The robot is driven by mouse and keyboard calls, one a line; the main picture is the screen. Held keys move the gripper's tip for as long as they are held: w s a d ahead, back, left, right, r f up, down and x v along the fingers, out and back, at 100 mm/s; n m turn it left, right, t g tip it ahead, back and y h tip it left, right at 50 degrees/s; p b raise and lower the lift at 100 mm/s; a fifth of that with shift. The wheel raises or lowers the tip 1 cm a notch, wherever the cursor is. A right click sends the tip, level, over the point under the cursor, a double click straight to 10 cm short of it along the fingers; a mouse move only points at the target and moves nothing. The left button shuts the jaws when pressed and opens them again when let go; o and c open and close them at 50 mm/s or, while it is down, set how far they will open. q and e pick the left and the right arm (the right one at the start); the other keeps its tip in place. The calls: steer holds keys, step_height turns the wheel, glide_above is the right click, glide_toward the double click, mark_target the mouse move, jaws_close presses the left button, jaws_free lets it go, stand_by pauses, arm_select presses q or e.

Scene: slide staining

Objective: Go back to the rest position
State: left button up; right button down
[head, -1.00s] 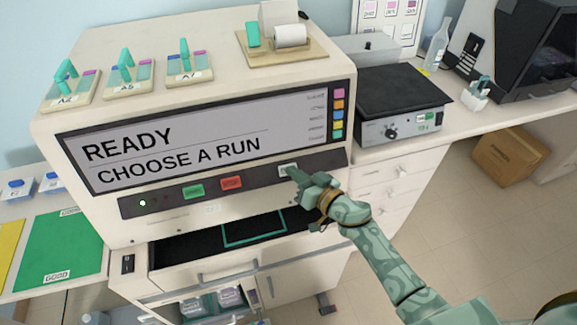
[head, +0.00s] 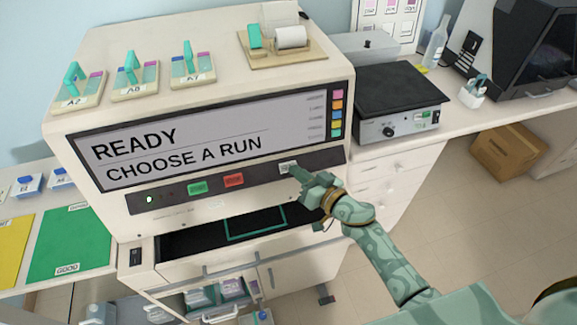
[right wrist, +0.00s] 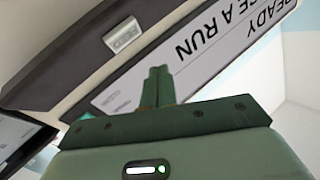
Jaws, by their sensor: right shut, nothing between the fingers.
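My right gripper (head: 298,172) is shut and empty in the head view. Its tips are at the right end of the button strip, beside a small pale button (head: 287,167) on the staining machine (head: 100,130). In the right wrist view the shut fingers (right wrist: 157,86) point toward the machine's front, and the pale button (right wrist: 124,36) shows to their upper left, apart from them in the picture. The machine's screen (head: 200,140) reads "READY CHOOSE A RUN". My left gripper is not in view.
A green button (head: 197,188) and a red button (head: 233,180) sit on the strip. The open dark bay (head: 190,241) lies below. Slide holders (head: 133,92) stand on top of the machine. A black-topped hot plate (head: 400,90) stands to the right. Floor at right is clear before a cardboard box (head: 507,152).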

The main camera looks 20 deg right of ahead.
steer(key=s+d+f+n+g+h+b, duration=0.1)
steer(key=s+d+f+g+h, duration=0.3)
steer(key=f, duration=0.6)
steer(key=s+d+f+n+h+b, duration=0.1)
steer(key=s+d+f, duration=0.1)
steer(key=s+f, duration=0.55)
steer(key=s+d+f+n+g+h+b, duration=0.15)
steer(key=s+f, duration=0.25)
steer(key=f, duration=0.8)
steer(key=s+f+g+b, duration=0.1)
steer(key=s+f+g, duration=0.2)
steer(key=s, duration=0.8)
steer(key=s+d+f+g+h+b, duration=0.1)
steer(key=s+f+g+b, duration=0.1)
steer(key=s+f, duration=0.6)
steer(key=s+d+f+g+b, duration=0.1)
steer(key=s+f+g, duration=0.3)
steer(key=s, duration=1)
step_height(320, 180, down, 2)
steer(key=shift+f+m+b, duration=0.1)
steer(key=shift+m+b, duration=0.35)
steer(key=shift+b, duration=0.2)
